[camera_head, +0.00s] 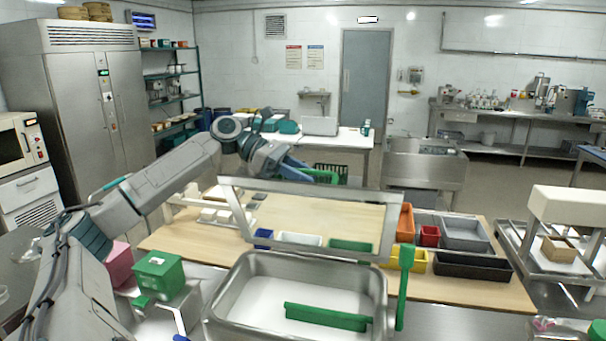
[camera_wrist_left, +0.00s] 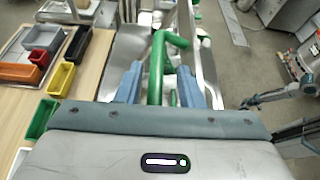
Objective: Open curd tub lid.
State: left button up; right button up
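The curd tub (camera_head: 228,310) is a steel basin at the bottom middle of the head view, with white contents and a green bar (camera_head: 325,317) in it. Its lid (camera_head: 388,225), a metal-framed clear panel, stands raised along the tub's far side. A green handle (camera_head: 322,175) shows at the lid's top edge; it also shows in the left wrist view (camera_wrist_left: 156,72). My left gripper (camera_head: 298,168) is behind the lid's top edge. In the wrist view its blue fingers (camera_wrist_left: 160,88) are apart, with the handle between them and gaps visible beside it. My right gripper is out of view.
A wooden table (camera_head: 470,290) behind the tub holds several coloured bins, including a red one (camera_head: 429,236) and a black one (camera_head: 472,266). A green paddle (camera_head: 405,285) stands at the tub's right. A green box (camera_head: 158,272) sits to its left.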

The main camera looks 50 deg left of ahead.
pick_arm(q)
jog(key=b+v, duration=0.5)
jog(key=v, duration=0.5)
jog(key=shift+a+r, duration=0.2)
jog(key=shift+a, duration=0.15)
jog(key=shift+s, duration=0.15)
